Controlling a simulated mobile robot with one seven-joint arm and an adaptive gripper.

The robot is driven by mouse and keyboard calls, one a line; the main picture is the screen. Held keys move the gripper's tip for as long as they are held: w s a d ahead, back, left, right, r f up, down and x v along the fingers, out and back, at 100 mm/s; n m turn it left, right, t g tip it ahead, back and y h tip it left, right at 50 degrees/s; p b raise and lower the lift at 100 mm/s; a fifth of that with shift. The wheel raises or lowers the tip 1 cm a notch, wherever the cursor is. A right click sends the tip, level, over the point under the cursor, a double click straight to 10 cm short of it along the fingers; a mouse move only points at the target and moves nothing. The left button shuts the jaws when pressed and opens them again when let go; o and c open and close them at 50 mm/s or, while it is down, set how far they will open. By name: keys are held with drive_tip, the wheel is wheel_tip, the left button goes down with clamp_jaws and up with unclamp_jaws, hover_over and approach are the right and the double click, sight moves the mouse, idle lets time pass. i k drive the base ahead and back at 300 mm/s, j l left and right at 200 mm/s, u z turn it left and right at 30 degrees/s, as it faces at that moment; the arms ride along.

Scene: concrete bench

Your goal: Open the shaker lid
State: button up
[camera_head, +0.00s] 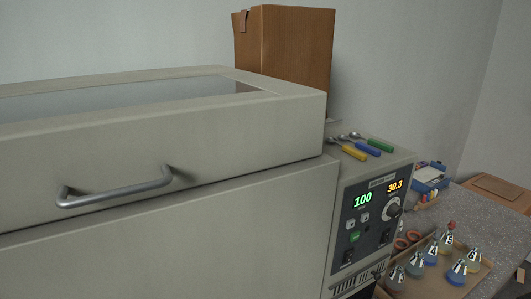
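The shaker (200,240) is a large beige-grey box that fills the left and middle of the head view. Its lid (230,127) has a window (120,97) in the top and lies down on the body, with a thin dark seam between them. A silver bar handle (116,193) sticks out from the lid's front face at the left. The shaker's control panel (368,220) at the right shows a green 100 and an orange 30.3. My gripper is not in view.
A brown cardboard box (284,48) stands behind the lid. Spoon-like tools with coloured handles (366,144) lie on the shaker's right top. At right, a tray (425,290) holds several small flasks (458,271), near a blue-white container (430,178). Space before the handle looks clear.

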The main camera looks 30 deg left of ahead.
sight(71, 152)
drive_tip(key=u, duration=2.4)
